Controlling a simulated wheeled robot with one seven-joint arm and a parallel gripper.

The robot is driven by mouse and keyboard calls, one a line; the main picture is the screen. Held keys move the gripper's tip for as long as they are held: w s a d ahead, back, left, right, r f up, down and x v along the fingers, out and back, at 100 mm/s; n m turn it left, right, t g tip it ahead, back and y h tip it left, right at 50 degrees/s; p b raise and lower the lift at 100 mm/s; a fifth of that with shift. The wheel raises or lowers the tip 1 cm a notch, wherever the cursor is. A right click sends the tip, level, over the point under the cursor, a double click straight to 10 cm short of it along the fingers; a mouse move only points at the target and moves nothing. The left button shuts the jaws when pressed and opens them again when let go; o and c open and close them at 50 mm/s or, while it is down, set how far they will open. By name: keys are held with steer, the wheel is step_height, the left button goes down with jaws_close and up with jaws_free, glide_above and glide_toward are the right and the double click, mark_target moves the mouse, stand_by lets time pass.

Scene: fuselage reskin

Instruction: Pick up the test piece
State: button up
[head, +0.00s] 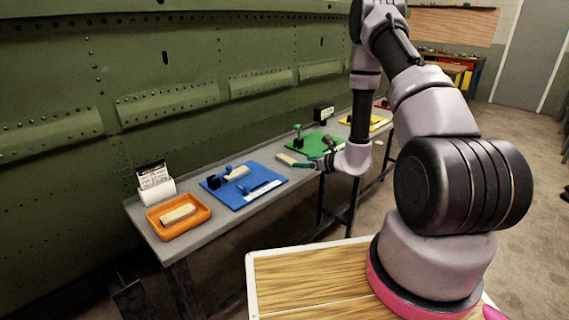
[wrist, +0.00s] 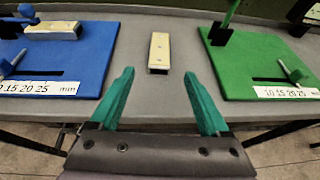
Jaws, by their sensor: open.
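The likely test piece is a small pale rectangular bar (wrist: 159,52) lying on the grey bench between the blue board and the green board; it also shows in the head view (head: 290,160). My gripper (wrist: 165,88) is open and empty, with its two green fingers pointing toward the bar. The bar lies beyond the fingertips, roughly centred between them and apart from both. In the head view my gripper (head: 304,164) is just right of the bar, above the bench. Similar pale pieces lie on the blue board (wrist: 52,30) and in the orange tray (head: 178,213).
The blue board (head: 248,200) and green board (head: 322,136) carry fixtures and millimetre scales. An orange tray (head: 157,233) and a white card holder (head: 162,193) stand at the bench's near left end. A yellow board (head: 376,122) lies farther along. The green fuselage wall (head: 60,90) runs behind the bench.

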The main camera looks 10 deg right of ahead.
mark_target(289, 160)
steer(key=x, duration=0.7)
steer(key=shift+w+a+r, duration=0.15)
steer(key=shift+w+a, duration=0.1)
steer(key=shift+w, duration=0.1)
steer(key=shift+c, duration=0.3)
jaws_close()
steer(key=shift+r, duration=0.1)
